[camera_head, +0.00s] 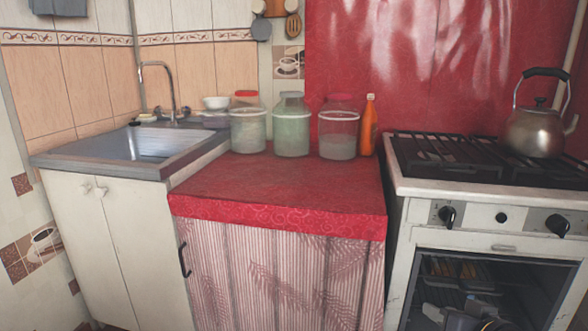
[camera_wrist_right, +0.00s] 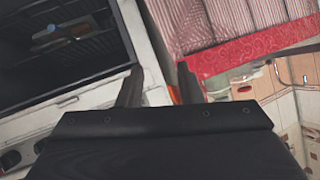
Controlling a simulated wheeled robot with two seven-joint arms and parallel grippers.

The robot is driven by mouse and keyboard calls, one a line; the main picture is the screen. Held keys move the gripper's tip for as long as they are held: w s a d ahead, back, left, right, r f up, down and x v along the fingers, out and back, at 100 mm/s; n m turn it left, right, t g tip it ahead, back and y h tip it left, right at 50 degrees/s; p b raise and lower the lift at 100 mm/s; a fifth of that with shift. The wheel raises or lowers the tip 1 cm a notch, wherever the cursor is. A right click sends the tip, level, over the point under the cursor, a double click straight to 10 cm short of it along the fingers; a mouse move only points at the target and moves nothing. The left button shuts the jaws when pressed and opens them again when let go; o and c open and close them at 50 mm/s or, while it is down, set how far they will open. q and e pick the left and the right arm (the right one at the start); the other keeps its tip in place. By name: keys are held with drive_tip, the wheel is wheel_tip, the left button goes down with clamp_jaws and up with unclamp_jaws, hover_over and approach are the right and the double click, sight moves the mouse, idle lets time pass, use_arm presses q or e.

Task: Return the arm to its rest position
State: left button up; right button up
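My right gripper (camera_wrist_right: 159,84) shows in the right wrist view as two dark fingers with a clear gap between them. It is open, and nothing is held between the fingers. The white stove front and the red-covered counter lie beyond the fingertips, apart from them. In the head view, grey and dark shapes at the lower right, in front of or inside the oven, are too unclear to tell whether they are part of my right gripper. My left gripper is in neither view.
A red oilcloth counter (camera_head: 285,185) bears several jars and an orange bottle (camera_head: 369,127) at its back. A metal sink (camera_head: 140,146) is on the left. A stove (camera_head: 470,205) with a kettle (camera_head: 535,130) is on the right. The counter's front half is clear.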

drive_tip(key=s+a+f+g+y+p, duration=0.1)
drive_tip(key=s+a+f+g, duration=0.25)
drive_tip(key=s, duration=0.55)
drive_tip(key=s+a+f+g+y+p, duration=0.1)
drive_tip(key=s+a+f+g, duration=0.25)
drive_tip(key=s, duration=0.55)
wheel_tip(320, 180, up, 34)
drive_tip(key=p, duration=3.3)
drive_tip(key=shift+n, duration=0.3)
drive_tip(key=shift+d+r, duration=0.1)
